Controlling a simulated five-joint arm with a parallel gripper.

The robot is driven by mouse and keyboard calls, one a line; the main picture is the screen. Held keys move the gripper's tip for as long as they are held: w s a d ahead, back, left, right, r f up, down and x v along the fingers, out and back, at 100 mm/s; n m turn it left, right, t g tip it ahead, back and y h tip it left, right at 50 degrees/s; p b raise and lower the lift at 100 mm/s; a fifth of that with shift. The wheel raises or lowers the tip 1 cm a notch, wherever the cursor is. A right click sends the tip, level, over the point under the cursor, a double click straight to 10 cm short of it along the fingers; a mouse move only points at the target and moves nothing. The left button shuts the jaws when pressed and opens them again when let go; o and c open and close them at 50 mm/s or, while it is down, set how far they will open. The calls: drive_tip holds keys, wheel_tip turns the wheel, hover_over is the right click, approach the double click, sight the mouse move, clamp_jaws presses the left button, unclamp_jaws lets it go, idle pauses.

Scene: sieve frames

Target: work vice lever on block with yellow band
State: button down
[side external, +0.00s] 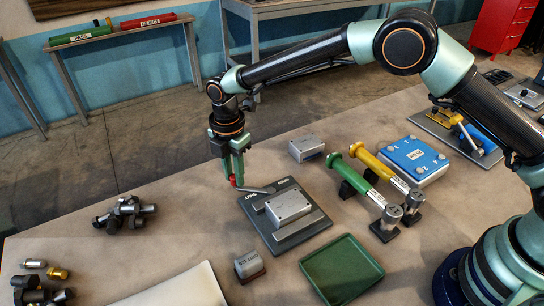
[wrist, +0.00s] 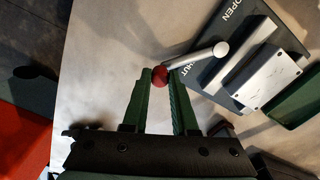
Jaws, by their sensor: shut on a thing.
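The vice (side external: 297,232) is a dark grey plate marked OPEN and SHUT with a pale metal block (side external: 288,207) between its bars; the block also shows in the wrist view (wrist: 268,80). I see no yellow band on this block. The silver lever (wrist: 195,57) ends in a red knob (wrist: 160,76) and lies by the SHUT mark, partly covering it. My gripper (side external: 234,180) points down at the vice's left side, its green fingers shut on the red knob. The wrist view shows the fingers on either side of the knob.
A grey block (side external: 306,148) stands behind the vice, a small labelled block (side external: 249,265) in front. A green tray (side external: 342,270) lies front right. Green (side external: 355,182) and yellow (side external: 380,166) cylinders and a blue plate (side external: 414,158) stand right. Dark metal parts (side external: 125,214) lie left.

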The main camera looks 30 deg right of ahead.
drive_tip(key=shift+a+r, duration=0.15)
drive_tip(key=c, duration=0.7)
unclamp_jaws()
wheel_tip(320, 180, up, 12)
